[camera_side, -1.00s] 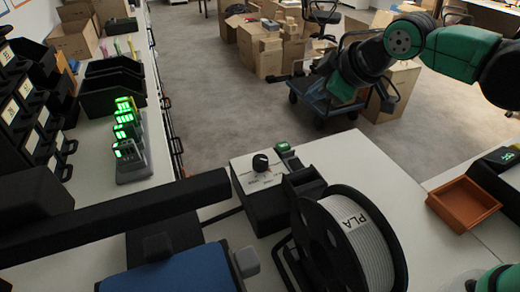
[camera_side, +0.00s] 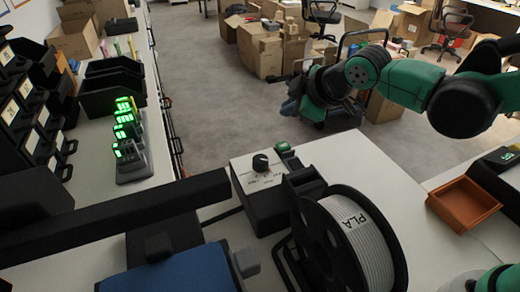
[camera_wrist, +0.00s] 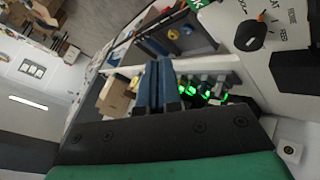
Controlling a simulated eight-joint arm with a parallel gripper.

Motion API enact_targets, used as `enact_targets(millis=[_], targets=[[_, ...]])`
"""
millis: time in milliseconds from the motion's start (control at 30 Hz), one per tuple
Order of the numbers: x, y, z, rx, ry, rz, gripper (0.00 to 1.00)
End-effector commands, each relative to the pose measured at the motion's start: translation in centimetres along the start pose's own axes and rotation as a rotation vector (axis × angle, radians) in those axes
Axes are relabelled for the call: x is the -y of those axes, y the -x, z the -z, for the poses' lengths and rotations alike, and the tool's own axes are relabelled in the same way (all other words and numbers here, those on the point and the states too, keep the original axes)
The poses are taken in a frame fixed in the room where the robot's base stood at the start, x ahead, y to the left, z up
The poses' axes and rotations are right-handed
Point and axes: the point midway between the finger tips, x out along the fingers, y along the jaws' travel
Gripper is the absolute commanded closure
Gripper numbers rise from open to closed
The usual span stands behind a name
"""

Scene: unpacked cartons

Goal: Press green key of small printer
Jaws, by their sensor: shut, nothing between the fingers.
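A small device with a pale top panel and a dial (camera_side: 261,162) stands on the white table, probably the small printer. A green key (camera_side: 283,147) is at its far edge. The wrist view shows the dial (camera_wrist: 251,35) at upper right and a green patch with white marks (camera_wrist: 197,3) cut off at the top edge. My gripper (camera_side: 290,107) is above and beyond the device in the side view, apart from it. In the wrist view its blue fingers (camera_wrist: 158,68) are together and empty. Another black device with a green square (camera_side: 508,156) stands at the right.
A large filament spool (camera_side: 362,240) stands close in front of the device. A black bar (camera_side: 115,215) lies to its left. An orange tray (camera_side: 464,203) is at the right. Handsets with lit green displays (camera_side: 129,150) stand on the left bench. White tabletop between spool and tray is free.

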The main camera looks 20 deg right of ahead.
Motion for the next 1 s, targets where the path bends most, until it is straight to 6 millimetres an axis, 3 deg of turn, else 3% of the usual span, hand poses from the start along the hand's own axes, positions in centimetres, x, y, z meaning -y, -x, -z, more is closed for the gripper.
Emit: enact_targets(millis=[400,1000], targets=[[2.4,-3.4,-2.4,0.0,0.0,0.0,1.0],[2.7,-3.7,-2.7,0.0,0.0,0.0,1.0]])
